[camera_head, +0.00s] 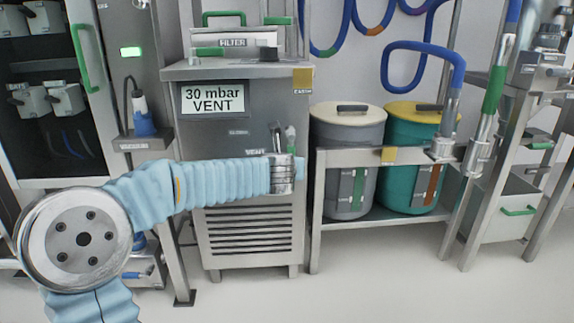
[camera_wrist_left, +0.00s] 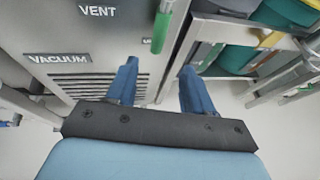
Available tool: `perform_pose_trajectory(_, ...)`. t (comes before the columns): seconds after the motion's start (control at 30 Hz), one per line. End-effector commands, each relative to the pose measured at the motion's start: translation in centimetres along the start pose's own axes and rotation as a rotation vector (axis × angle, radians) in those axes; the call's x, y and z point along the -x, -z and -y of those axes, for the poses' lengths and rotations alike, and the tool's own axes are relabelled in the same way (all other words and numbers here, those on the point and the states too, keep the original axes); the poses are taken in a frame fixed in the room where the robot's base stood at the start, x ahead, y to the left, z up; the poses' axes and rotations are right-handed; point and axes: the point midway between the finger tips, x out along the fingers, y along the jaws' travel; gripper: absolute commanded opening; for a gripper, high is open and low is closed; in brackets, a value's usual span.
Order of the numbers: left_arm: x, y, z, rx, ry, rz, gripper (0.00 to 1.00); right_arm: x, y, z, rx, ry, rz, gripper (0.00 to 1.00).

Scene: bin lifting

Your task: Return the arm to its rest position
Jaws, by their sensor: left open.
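My left arm comes in from the left in the head view and reaches across the front of a grey vent cabinet (camera_head: 243,122). Its sleeve is light blue and it ends at a metal wrist ring; the fingers are not clear there. In the left wrist view my left gripper (camera_wrist_left: 158,67) is open. Its two blue fingers are apart with nothing between them, and the vent cabinet (camera_wrist_left: 110,48) and floor show beyond. My right gripper is not in view.
A grey bin (camera_head: 347,133) and a teal bin (camera_head: 405,133) with a yellow lid stand on a metal rack (camera_head: 355,156) to the right. Blue hoses (camera_head: 405,45) hang above. An open dark cabinet (camera_head: 45,135) stands at the left. The floor (camera_head: 400,275) in front is clear.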

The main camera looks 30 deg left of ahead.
Motion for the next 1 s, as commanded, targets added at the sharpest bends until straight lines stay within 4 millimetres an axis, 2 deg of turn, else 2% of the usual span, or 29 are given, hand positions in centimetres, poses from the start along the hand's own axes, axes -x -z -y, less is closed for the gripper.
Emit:
perform_pose_trajectory(0.33,-0.1,0.1,0.0,-0.006,0.001,-0.001,0.52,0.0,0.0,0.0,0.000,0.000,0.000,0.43)
perform_pose_trajectory(0.47,-1.2,2.2,0.5,-0.111,0.012,-0.025,0.52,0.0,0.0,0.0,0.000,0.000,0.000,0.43)
perform_pose_trajectory(0.57,-3.0,6.2,1.5,-0.314,0.044,-0.066,0.52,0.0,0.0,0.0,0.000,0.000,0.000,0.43)
perform_pose_trajectory(0.73,-5.6,15.7,3.7,-0.790,0.167,-0.140,0.52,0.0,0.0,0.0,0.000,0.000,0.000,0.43)
perform_pose_trajectory(0.87,-6.1,23.4,5.4,-1.145,0.308,-0.170,0.52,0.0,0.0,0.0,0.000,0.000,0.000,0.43)
perform_pose_trajectory(1.0,-5.3,31.6,6.9,-1.503,0.502,-0.169,0.52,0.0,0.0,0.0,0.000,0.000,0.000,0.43)
